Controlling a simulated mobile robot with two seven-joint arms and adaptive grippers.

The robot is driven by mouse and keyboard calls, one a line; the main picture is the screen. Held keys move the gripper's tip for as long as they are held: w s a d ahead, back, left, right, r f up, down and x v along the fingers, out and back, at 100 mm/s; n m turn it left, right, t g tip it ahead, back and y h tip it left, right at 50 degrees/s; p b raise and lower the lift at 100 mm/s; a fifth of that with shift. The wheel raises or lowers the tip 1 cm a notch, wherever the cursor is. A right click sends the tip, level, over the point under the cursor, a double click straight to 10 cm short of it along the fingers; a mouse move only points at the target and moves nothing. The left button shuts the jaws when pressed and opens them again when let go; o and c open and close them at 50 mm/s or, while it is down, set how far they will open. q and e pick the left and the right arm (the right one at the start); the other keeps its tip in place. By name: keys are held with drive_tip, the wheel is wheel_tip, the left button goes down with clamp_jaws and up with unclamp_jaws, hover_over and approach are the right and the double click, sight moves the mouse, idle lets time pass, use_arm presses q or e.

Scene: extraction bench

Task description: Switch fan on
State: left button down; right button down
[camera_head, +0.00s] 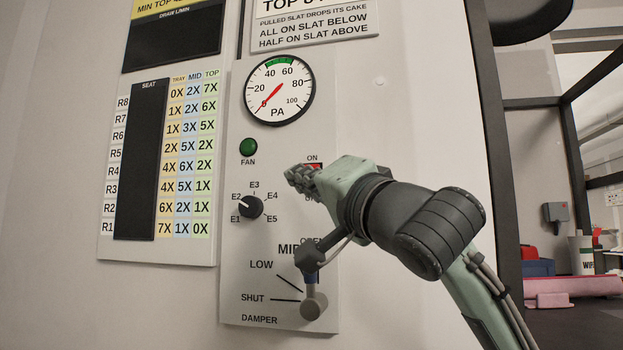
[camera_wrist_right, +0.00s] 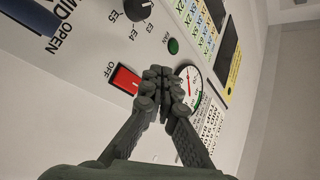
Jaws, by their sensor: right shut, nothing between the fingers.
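The red fan switch (camera_head: 314,165) sits on the panel under the ON label, mostly hidden behind my right gripper. In the right wrist view the red rocker (camera_wrist_right: 125,79) shows more fully, with the OFF label beside it. My right gripper (camera_head: 297,178) is shut and empty, its fingertips just in front of the panel beside the switch. In the wrist view the fingertips (camera_wrist_right: 163,92) overlap the rocker's ON side; I cannot tell whether they touch it. The green FAN lamp (camera_head: 248,147) is dark green. My left gripper is not in view.
The PA gauge (camera_head: 280,91) above has its needle near zero. The E1–E5 selector knob (camera_head: 250,206) is left of the gripper. The damper knob (camera_head: 313,305) is below, its handle partly hidden by my arm. A seat chart (camera_head: 107,225) is at left.

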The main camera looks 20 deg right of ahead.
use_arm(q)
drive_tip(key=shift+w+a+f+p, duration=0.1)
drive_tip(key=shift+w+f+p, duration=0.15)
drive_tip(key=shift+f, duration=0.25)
use_arm(e)
drive_tip(key=w+d, duration=0.2)
drive_tip(key=w, duration=0.1)
drive_tip(key=w+d+r, duration=0.1)
drive_tip(key=shift+w+d, duration=0.1)
drive_tip(key=shift+w, duration=0.2)
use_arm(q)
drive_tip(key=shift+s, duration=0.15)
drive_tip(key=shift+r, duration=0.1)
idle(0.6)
use_arm(e)
drive_tip(key=shift+w+d, duration=0.1)
drive_tip(key=shift+w, duration=0.05)
